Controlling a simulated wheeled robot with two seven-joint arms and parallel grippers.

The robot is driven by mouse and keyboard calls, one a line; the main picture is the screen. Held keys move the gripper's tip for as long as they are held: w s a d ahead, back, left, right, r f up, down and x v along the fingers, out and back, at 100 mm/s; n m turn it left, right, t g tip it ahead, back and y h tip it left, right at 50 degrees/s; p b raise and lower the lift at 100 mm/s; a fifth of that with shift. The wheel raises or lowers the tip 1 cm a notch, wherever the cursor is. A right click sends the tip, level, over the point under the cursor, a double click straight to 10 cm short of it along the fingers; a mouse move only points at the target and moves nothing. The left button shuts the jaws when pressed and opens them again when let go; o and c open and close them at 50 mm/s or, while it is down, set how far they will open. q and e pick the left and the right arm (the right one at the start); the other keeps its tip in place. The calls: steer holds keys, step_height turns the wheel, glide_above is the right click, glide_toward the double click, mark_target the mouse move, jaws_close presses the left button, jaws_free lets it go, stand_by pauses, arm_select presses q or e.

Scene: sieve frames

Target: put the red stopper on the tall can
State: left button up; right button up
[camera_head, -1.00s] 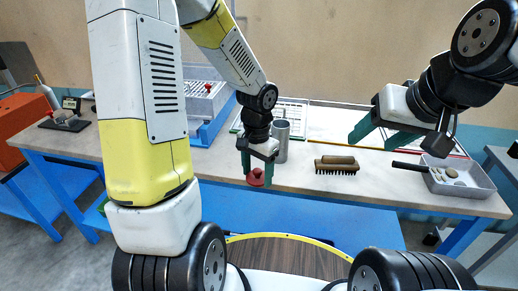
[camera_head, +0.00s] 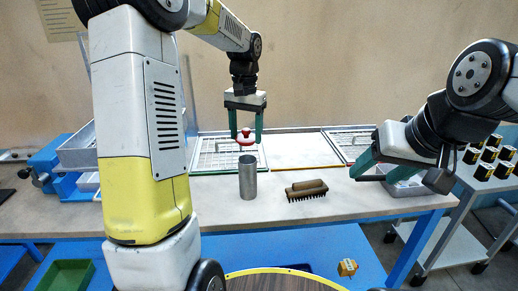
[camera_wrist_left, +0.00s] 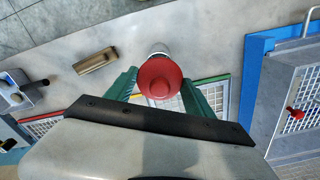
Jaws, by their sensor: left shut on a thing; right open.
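The red stopper (camera_head: 246,137) is held between the green fingers of my left gripper (camera_head: 246,133), above the table. It also shows in the left wrist view (camera_wrist_left: 160,78), between the fingertips. The tall can (camera_head: 247,177) is a grey metal cylinder standing upright on the table. In the head view the stopper appears above the can's open top, with a small gap between them. In the left wrist view the stopper hides most of the can (camera_wrist_left: 160,49). My right gripper (camera_head: 362,172) is open and empty at the right, over the table's front part.
A brush (camera_head: 306,190) with a wooden handle lies right of the can. Sieve frames (camera_head: 222,153) lie behind it. A grey tray (camera_head: 405,187) is partly behind my right gripper. A blue device (camera_head: 55,165) stands at the left.

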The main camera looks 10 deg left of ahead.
arm_select(q)
steer(key=shift+w+r, duration=0.2)
steer(key=shift+r, duration=0.05)
step_height(320, 180, down, 8)
steer(key=shift+r, duration=0.2)
stand_by(0.8)
steer(key=o, duration=1.4)
